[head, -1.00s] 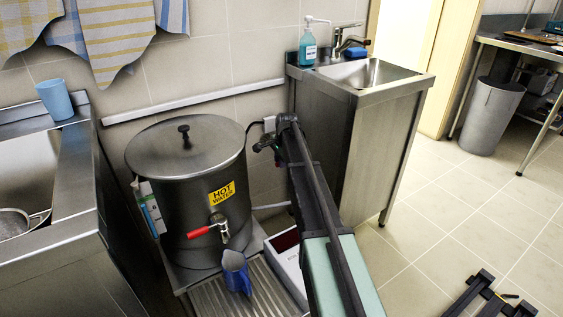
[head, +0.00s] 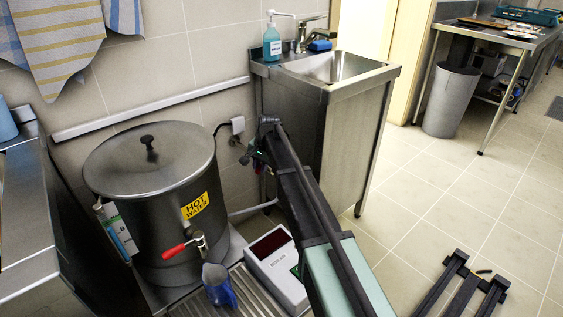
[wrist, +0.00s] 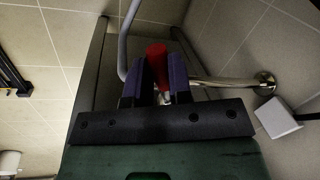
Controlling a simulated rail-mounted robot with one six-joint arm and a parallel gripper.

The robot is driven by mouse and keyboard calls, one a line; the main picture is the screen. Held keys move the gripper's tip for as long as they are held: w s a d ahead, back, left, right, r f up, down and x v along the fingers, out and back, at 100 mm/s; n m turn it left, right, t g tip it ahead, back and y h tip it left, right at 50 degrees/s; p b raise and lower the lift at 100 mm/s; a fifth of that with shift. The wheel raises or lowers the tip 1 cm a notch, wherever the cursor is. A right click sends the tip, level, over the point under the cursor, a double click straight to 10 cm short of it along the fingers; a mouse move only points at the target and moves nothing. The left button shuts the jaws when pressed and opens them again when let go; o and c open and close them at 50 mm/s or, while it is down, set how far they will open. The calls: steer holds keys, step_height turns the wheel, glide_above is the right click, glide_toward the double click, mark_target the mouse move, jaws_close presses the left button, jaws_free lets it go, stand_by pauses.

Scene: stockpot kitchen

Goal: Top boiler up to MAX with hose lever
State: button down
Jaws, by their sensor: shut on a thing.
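The steel boiler (head: 165,215) stands lidded with a yellow HOT WATER label. A gauge strip (head: 118,235) is on its left side, too small to read. My gripper (head: 257,152) is at the wall between boiler and sink cabinet. In the wrist view my gripper (wrist: 157,88) is shut on a red lever (wrist: 157,62), one dark finger on each side. A grey hose (wrist: 126,45) runs beside it, and a metal pipe (wrist: 225,83) goes to the wall. The lever's lower part is hidden by the fingers. The boiler's front tap has a separate red handle (head: 176,250).
The sink cabinet (head: 320,135) stands close right of my arm.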

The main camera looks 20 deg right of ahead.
steer(key=c, duration=1)
jaws_free()
steer(key=shift+c, duration=0.2)
steer(key=shift+r, duration=0.1)
step_height(320, 180, up, 10)
steer(key=s+d+p, duration=0.1)
steer(key=p, duration=0.9)
steer(key=shift+s+d+r+p, duration=0.15)
steer(key=shift+d+r+p, duration=0.05)
steer(key=shift+d+p, duration=0.1)
